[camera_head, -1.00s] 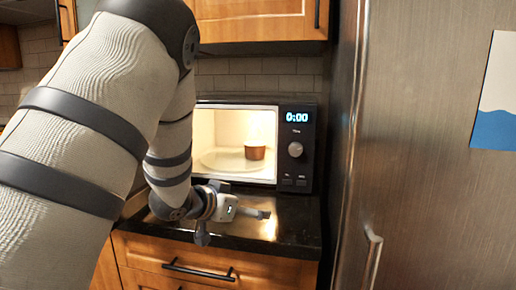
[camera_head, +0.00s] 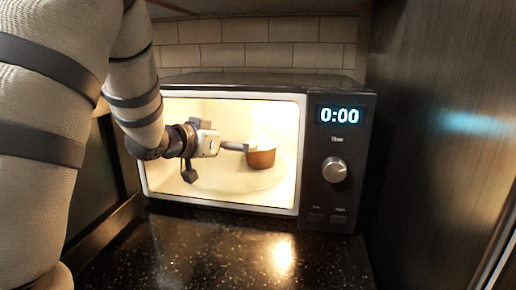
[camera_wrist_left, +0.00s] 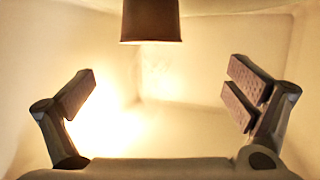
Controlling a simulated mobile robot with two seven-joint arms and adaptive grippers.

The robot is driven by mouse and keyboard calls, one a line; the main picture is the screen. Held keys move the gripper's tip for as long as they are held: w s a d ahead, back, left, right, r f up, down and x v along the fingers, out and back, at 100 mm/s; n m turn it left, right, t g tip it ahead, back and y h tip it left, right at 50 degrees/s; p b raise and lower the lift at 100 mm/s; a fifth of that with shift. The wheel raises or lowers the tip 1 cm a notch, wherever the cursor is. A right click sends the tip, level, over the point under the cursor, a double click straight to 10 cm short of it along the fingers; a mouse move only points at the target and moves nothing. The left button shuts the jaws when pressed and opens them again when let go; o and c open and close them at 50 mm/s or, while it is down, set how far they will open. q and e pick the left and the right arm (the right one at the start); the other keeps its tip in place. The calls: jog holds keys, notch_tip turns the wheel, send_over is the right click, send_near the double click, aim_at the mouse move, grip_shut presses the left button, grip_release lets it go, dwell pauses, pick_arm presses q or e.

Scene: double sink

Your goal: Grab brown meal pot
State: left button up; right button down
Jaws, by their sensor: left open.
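The brown meal pot (camera_head: 262,159) stands on the pale turntable (camera_head: 225,187) in the lit microwave, toward the right of the opening. My left gripper (camera_head: 218,160) reaches in at the opening, left of the pot, and one finger overlaps the pot's left edge in the head view. Whether that finger touches it I cannot tell. In the left wrist view the gripper (camera_wrist_left: 160,88) is spread wide, with nothing between its fingers. The pot (camera_wrist_left: 151,22) shows there at the top, ahead of the fingertips, its upper part cut off. My right gripper is not in view.
The microwave's frame (camera_head: 302,155) and its control panel (camera_head: 335,200), reading 0:00, bound the opening on the right. A dark panel (camera_head: 95,175) stands at the left. The dark speckled counter (camera_head: 200,255) in front is clear. A tall metallic surface (camera_head: 440,150) rises at the right.

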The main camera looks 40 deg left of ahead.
aim_at(261, 144)
pick_arm(q)
jog(key=x, duration=0.7)
jog(key=d+x, duration=0.1)
jog(key=x, duration=0.3)
jog(key=shift+w+d+f, duration=0.1)
jog(key=shift+w+f, duration=0.15)
jog(key=shift+f, duration=0.1)
jog(key=shift+s, duration=0.1)
jog(key=shift+c, duration=0.4)
